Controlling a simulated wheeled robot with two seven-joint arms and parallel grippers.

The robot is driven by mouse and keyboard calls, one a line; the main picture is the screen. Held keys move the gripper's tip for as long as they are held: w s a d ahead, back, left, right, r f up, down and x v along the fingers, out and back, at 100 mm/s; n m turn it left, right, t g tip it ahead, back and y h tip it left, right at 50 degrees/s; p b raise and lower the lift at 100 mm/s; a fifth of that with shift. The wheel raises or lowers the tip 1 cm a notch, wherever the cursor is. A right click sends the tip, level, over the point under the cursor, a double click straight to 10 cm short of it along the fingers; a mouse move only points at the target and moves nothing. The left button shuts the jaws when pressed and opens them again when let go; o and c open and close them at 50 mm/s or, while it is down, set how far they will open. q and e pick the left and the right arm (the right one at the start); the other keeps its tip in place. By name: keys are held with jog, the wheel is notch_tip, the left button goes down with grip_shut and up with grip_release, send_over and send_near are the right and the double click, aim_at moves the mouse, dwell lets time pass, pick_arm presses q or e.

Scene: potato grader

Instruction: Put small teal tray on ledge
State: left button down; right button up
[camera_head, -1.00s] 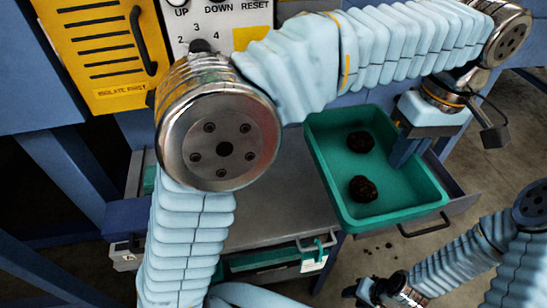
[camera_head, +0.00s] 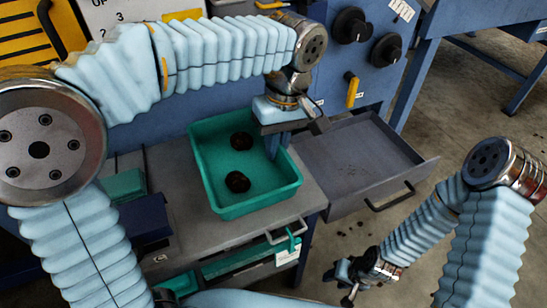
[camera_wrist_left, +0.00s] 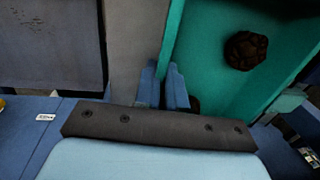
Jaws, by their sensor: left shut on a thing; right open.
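A teal tray (camera_head: 212,178) with two dark potato-like lumps (camera_head: 241,141) (camera_head: 237,182) in it shows over the grey ledge (camera_head: 187,225), upright. I cannot tell whether it touches the ledge or is held just above it. My left gripper (camera_head: 276,146) is shut on the tray's right wall. In the left wrist view its fingers (camera_wrist_left: 166,88) pinch the wall of the tray (camera_wrist_left: 205,45), with one lump (camera_wrist_left: 247,50) inside. My right gripper (camera_head: 346,284) is open and empty, low at the bottom, away from the tray.
An open grey drawer (camera_head: 350,160), empty but for specks, juts out right of the ledge. Another teal container (camera_head: 124,185) is partly hidden at left. A lower drawer with a teal front (camera_head: 245,258) sits below the ledge. A control panel with knobs (camera_head: 351,25) stands behind.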

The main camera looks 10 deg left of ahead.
pick_arm(q)
jog(key=shift+a+f, duration=0.15)
jog(key=shift+f, duration=0.75)
jog(key=shift+a+f, duration=0.1)
jog(key=shift+f, duration=0.75)
jog(key=shift+b, duration=0.3)
jog(key=shift+f, duration=0.2)
jog(key=c, duration=1.2)
grip_release()
jog(key=shift+r, duration=0.1)
jog(key=r+p, duration=0.1)
jog(key=r, duration=0.3)
jog(key=d+r, duration=0.1)
jog(key=r, duration=0.3)
jog(key=r+p, duration=0.1)
jog(key=r, duration=0.3)
jog(key=shift+w+d+p, duration=0.2)
jog(key=shift+w+p, duration=0.15)
jog(key=shift+w, duration=0.05)
